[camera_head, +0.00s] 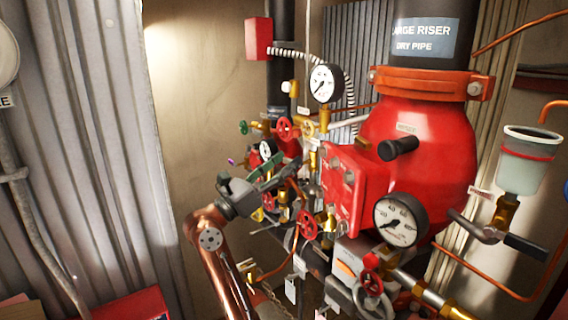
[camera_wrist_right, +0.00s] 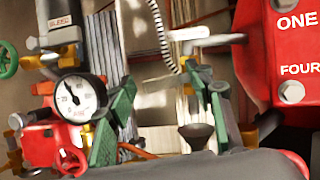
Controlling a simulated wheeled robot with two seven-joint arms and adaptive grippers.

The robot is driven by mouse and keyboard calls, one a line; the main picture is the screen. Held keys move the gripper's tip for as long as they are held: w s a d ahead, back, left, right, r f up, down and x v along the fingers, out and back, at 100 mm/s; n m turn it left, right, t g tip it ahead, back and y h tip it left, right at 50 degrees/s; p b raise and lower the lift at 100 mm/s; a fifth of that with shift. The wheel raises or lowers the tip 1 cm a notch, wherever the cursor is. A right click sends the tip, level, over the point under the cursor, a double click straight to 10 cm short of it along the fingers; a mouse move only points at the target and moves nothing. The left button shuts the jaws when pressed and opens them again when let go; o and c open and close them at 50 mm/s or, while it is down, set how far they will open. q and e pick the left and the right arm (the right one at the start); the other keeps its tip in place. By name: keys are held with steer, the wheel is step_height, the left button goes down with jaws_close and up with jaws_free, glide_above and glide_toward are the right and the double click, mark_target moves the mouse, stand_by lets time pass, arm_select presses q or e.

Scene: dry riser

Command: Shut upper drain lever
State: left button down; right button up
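My right gripper (camera_head: 270,170) reaches from the lower left into the cluster of small valves and pipes left of the red riser body. In the right wrist view its two green fingers (camera_wrist_right: 164,115) stand wide apart. Nothing is gripped between them. A dark funnel-shaped piece (camera_wrist_right: 196,132) shows between the fingers, close to the right one. A pale horizontal lever-like part (camera_wrist_right: 189,34) lies beyond the fingertips. I cannot tell which part is the upper drain lever; the gripper hides part of the cluster in the head view. My left gripper is not in view.
The red riser body (camera_head: 425,140) and its bolted cover (camera_head: 345,185) stand right of the gripper. A gauge (camera_wrist_right: 77,97) and a red handwheel (camera_wrist_right: 72,160) crowd the left finger. A larger gauge (camera_head: 400,220) sits lower right. Open space lies left, before the corrugated wall (camera_head: 95,130).

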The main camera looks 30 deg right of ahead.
steer(key=c, duration=1)
steer(key=shift+r+m+g+b, duration=0.2)
steer(key=shift+m+g+b, duration=0.4)
steer(key=shift+m+b, duration=0.4)
steer(key=shift+c, duration=0.2)
steer(key=shift+r, duration=0.1)
steer(key=o, duration=1.2)
steer(key=shift+c, duration=0.2)
steer(key=shift+a, duration=0.1)
steer(key=v, duration=1.2)
